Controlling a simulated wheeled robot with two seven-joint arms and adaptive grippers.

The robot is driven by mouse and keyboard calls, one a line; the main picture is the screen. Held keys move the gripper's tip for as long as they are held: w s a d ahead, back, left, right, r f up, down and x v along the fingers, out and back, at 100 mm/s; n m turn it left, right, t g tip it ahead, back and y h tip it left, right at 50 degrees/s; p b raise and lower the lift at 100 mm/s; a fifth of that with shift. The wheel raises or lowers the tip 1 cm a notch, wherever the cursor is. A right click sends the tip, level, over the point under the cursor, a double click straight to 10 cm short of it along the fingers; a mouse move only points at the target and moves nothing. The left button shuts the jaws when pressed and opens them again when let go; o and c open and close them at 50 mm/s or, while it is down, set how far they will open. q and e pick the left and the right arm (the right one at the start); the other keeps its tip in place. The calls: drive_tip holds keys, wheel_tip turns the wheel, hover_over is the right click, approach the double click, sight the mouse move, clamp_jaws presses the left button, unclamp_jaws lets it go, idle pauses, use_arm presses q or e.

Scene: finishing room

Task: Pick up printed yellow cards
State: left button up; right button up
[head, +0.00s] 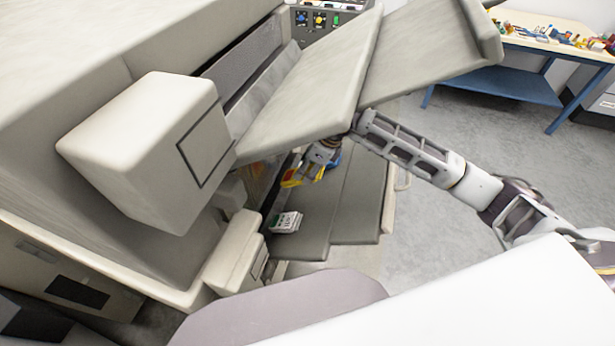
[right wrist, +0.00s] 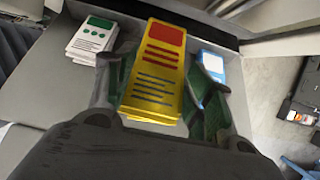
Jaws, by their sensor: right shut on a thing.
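The printed yellow cards (right wrist: 157,78), with a red block and blue and red lines, are held between the fingers of my right gripper (right wrist: 165,95) in the right wrist view. In the head view the yellow cards (head: 291,178) show at the tip of my right gripper (head: 308,172), under the machine's raised panels. A stack of white cards with green print (head: 286,222) lies on the grey tray (head: 310,205); it also shows in the right wrist view (right wrist: 92,38). A blue card stack (right wrist: 212,66) is partly hidden behind the right finger. My left gripper is not in view.
Large grey panels (head: 310,90) overhang my right arm. A boxy machine housing (head: 140,150) stands to the left. A workbench (head: 545,40) with small coloured items is at the back right. Open floor (head: 470,140) lies right of the machine.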

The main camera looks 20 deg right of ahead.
drive_tip(key=shift+r, duration=0.95)
